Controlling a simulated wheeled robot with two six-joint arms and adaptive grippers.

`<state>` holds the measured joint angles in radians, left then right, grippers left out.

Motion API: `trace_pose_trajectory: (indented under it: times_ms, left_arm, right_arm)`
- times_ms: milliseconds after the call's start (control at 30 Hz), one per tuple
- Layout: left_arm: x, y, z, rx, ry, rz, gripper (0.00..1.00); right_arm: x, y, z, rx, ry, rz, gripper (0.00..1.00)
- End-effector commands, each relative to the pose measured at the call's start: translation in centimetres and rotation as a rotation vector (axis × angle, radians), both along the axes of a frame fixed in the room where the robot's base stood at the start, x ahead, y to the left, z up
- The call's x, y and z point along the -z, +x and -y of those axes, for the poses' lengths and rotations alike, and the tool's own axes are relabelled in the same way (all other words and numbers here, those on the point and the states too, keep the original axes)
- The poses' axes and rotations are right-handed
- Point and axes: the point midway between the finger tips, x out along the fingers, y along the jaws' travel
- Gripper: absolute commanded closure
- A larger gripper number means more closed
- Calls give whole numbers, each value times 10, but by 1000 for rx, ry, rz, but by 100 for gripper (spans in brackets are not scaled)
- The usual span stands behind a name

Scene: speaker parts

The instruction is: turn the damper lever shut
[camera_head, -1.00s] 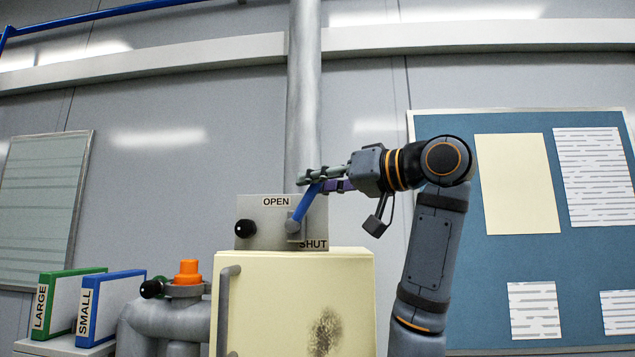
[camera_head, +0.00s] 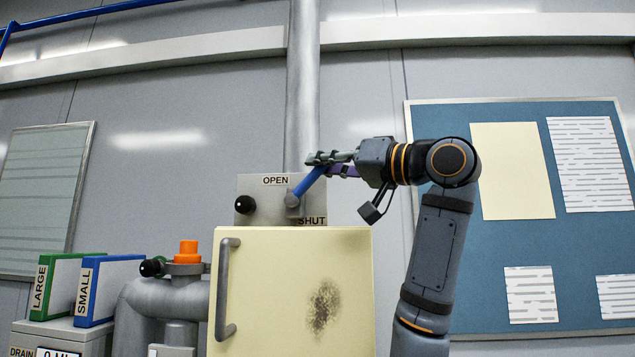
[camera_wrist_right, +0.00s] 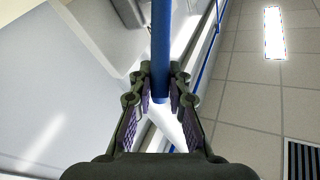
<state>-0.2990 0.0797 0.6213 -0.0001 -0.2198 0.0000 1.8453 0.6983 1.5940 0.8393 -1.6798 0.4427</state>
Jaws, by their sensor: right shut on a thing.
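The damper lever (camera_head: 308,183) is a blue bar on a round grey pivot. It slants up and right from the pivot, between the OPEN label above and the SHUT label at lower right. It sits on a grey plate (camera_head: 262,189) in front of a vertical pipe. My right gripper (camera_head: 322,163) is shut on the upper end of the lever. In the right wrist view the blue bar (camera_wrist_right: 161,45) runs down between the fingertips of the gripper (camera_wrist_right: 160,85). My left gripper is not in view.
A black knob (camera_head: 245,205) is at the plate's left. Below is a cream cabinet (camera_head: 285,285) with a grey handle and a dark smudge. An orange cap (camera_head: 187,252) tops a pipe at left. Binders (camera_head: 108,285) stand further left. A blue board hangs behind my right arm.

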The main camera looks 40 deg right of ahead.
Motion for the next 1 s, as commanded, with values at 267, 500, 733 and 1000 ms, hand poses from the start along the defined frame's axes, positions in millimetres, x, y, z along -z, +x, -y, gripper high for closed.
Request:
trace_pose_trajectory:
  times_ms: [267,500,733,1000]
  left_arm:
    - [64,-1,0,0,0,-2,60]
    - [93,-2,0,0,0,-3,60]
    - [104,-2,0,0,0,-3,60]
    - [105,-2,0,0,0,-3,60]
  right_arm:
    - [24,-11,8,1,126,163,100]
    - [29,-15,11,0,208,265,100]
    - [31,-17,13,1,249,312,100]
    - [30,-17,13,1,257,323,100]
